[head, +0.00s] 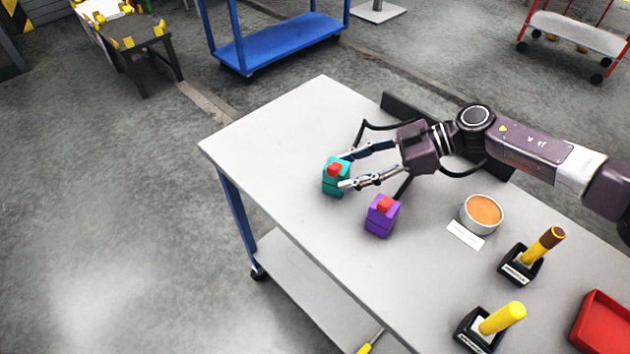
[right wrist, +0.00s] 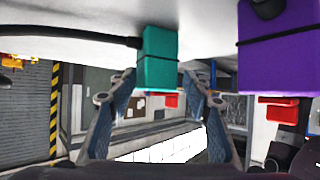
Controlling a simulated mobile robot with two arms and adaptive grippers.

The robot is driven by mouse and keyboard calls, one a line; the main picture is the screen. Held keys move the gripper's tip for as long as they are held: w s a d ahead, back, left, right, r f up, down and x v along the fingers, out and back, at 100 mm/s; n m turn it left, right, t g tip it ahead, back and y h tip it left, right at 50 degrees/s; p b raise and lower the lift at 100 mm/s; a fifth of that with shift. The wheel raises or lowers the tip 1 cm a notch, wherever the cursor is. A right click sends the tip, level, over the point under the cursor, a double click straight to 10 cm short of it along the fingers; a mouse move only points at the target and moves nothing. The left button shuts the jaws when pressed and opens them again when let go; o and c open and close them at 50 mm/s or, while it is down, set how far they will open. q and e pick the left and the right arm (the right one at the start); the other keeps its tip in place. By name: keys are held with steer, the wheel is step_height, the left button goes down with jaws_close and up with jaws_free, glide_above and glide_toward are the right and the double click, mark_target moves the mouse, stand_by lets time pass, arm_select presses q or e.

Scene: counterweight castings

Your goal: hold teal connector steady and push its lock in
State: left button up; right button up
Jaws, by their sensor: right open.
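The teal connector (head: 336,183) stands on the table (head: 300,122) near its left edge. Its red lock (head: 335,169) sticks up out of its top. My right gripper (head: 343,171) reaches in from the right, open, with one finger on the far side and one on the near side of the connector. The right wrist view is upside down; there the teal connector (right wrist: 158,62) and its red lock (right wrist: 167,100) appear between the open fingers. I cannot tell whether either finger touches it. My left gripper is not in view.
A purple connector (head: 380,219) with a red lock stands close by the near finger. A bowl with orange contents (head: 482,213), yellow-handled tools in black stands (head: 487,328) and a red tray (head: 603,325) lie to the right. The table's left corner is clear.

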mark_target(330, 177)
steer(key=b+x, duration=0.1)
steer(key=x, duration=0.2)
steer(key=shift+f, duration=0.1)
steer(key=shift+r+p+x, duration=0.2)
steer(key=shift+p+x, duration=0.25)
steer(key=shift+x, duration=0.55)
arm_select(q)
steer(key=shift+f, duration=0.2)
arm_select(e)
steer(key=shift+x, duration=1.1)
